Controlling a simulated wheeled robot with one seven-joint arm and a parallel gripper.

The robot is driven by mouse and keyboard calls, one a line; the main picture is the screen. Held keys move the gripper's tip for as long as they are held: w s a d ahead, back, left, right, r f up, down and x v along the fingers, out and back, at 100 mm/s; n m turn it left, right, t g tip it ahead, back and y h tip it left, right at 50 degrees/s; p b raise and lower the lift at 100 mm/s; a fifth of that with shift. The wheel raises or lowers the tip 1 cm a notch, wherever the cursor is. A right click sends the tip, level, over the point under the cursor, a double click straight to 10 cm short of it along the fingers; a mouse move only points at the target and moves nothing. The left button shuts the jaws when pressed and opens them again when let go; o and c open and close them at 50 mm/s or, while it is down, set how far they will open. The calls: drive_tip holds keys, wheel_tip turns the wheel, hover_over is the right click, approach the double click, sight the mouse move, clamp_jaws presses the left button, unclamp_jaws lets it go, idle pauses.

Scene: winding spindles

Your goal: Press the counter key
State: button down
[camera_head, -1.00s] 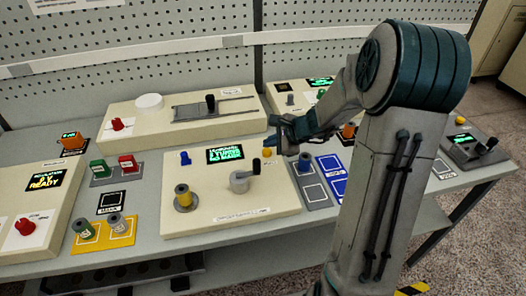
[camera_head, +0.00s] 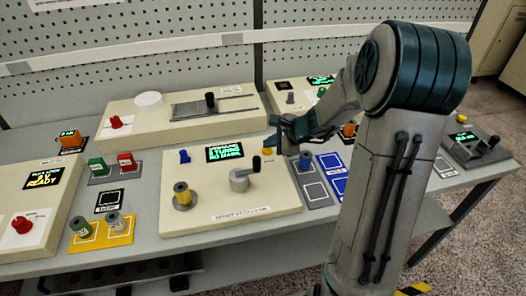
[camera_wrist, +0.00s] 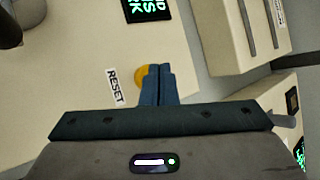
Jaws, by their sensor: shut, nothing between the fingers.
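The winder (camera_head: 225,215) is a cream sloped box with a green-lettered display (camera_head: 225,152), a crank (camera_head: 241,180), a blue knob (camera_head: 184,156) and a yellow spool (camera_head: 183,197). A yellow round key (camera_wrist: 141,75) shows in the wrist view beside a label reading RESET (camera_wrist: 115,87). My gripper (camera_wrist: 158,70) is shut and empty, its blue fingertips over the right part of the key.
The crank handle stands just left of my gripper. Another cream box with a slider (camera_head: 210,103) stands behind.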

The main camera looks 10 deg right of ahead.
sight(270, 150)
drive_tip(key=shift+f+b, duration=0.45)
drive_tip(key=shift+b, duration=0.15)
idle(0.7)
drive_tip(key=shift+r, duration=0.1)
drive_tip(key=shift+r+p, duration=0.7)
drive_tip(key=shift+r, duration=0.1)
drive_tip(key=shift+r+p, duration=1.9)
drive_tip(key=shift+r, duration=0.7)
drive_tip(key=shift+f, duration=0.1)
